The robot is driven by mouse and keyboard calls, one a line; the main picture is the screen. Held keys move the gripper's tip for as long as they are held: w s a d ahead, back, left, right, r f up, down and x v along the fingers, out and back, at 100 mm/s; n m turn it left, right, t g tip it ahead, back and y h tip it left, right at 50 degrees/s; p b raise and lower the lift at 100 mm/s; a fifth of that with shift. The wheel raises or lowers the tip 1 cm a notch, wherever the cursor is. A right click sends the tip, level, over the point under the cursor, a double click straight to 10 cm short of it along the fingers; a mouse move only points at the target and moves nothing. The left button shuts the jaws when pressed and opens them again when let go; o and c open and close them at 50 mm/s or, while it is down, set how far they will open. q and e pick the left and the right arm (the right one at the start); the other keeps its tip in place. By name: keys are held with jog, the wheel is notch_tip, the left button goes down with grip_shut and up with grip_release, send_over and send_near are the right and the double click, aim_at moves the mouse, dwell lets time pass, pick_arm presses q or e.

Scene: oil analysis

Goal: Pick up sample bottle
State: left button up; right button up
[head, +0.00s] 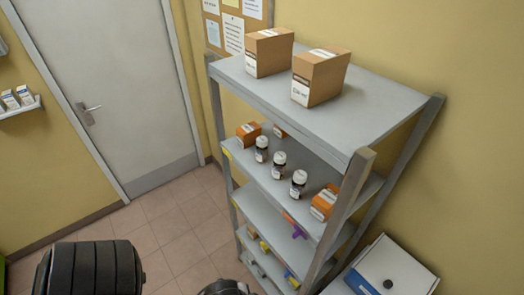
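Several small dark bottles with white caps and white labels stand upright in a row on the second shelf from the top, in the head view. The rear bottle (262,150) is at the left, the middle bottle (279,165) is next to it, and the front bottle (298,184) is nearest. I cannot tell which one is the sample bottle. Nothing touches them. Dark parts of my own body show at the bottom edge, well below and left of the bottles. No gripper fingers are in view.
The grey shelf rack (270,188) has cardboard boxes (320,77) on top. Orange boxes (325,202) flank the bottles. Coloured items lie on lower shelves. A white box-like device (388,270) stands at the lower right. A closed door (110,85) is at the left; the tiled floor is clear.

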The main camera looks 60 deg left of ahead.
dwell(0.4)
pick_arm(q)
jog(key=o, duration=0.5)
